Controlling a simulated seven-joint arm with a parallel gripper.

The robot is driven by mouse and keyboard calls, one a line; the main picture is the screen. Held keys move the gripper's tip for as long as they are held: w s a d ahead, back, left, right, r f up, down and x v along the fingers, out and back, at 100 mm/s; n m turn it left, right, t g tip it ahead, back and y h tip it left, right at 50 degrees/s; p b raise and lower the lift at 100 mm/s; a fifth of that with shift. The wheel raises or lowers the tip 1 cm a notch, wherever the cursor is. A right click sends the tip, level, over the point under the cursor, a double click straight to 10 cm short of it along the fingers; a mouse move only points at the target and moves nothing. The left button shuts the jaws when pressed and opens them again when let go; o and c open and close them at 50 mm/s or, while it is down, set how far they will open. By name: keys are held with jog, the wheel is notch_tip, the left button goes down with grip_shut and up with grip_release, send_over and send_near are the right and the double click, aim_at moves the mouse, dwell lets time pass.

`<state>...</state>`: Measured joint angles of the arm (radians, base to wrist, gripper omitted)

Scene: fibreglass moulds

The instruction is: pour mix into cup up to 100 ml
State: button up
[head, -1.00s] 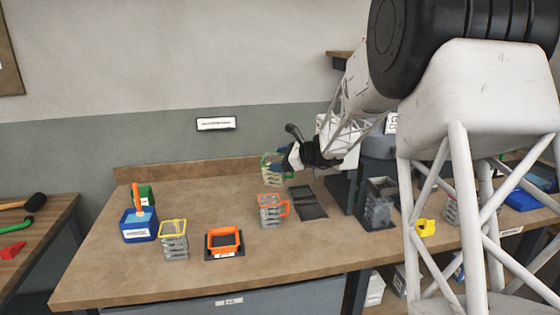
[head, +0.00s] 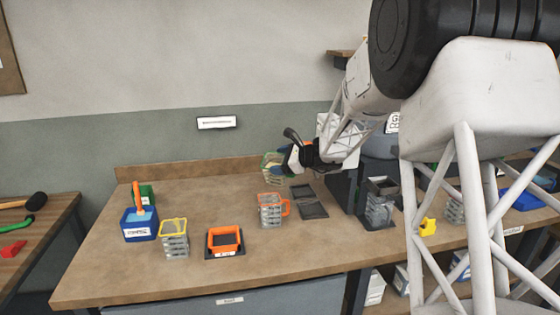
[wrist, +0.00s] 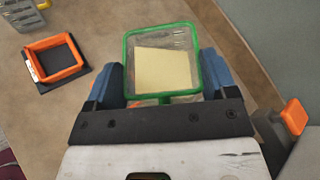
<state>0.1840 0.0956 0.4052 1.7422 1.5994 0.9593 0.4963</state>
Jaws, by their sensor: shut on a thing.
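My gripper (wrist: 163,88) is shut on a clear container with a green rim (wrist: 128,50). In the wrist view its blue fingers press on both sides, and a flat pale yellow content shows inside. In the head view the green-rimmed container (head: 268,166) is near the back of the bench, partly hidden by my gripper (head: 284,160); I cannot tell its exact tilt or height. A clear cup with an orange rim and handle (head: 270,212) stands in front of it, apart from it. A clear cup with a yellow rim (head: 173,240) stands further left.
An orange frame on a black base (head: 224,243) lies between the cups, nearer the front. A blue box (head: 138,226) stands at the left. A dark flat tray (head: 311,203) lies right of the orange cup. A clear container with a dark top (head: 380,206) stands further right.

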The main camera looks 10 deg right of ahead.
aim_at(277, 176)
jog(key=shift+s+a+f+n+t, duration=0.2)
jog(key=shift+s+f+n+t, duration=0.15)
jog(key=shift+f+n+t, duration=0.4)
dwell(0.8)
jog(key=shift+s+a+f+n+t+h, duration=0.15)
jog(key=shift+f+n, duration=0.25)
jog(key=shift+f, duration=0.25)
jog(key=shift+s+f+n+t+h, duration=0.15)
jog(key=shift+f+n, duration=0.2)
jog(key=shift+f, duration=0.3)
dwell(1.5)
jog(key=shift+s+a+f+n, duration=0.1)
jog(key=shift+f+n, duration=0.4)
dwell(0.6)
jog(key=shift+s+r+n+t, duration=0.1)
jog(key=shift+s+n+t, duration=0.05)
jog(key=shift+n+t, duration=0.35)
dwell(2.1)
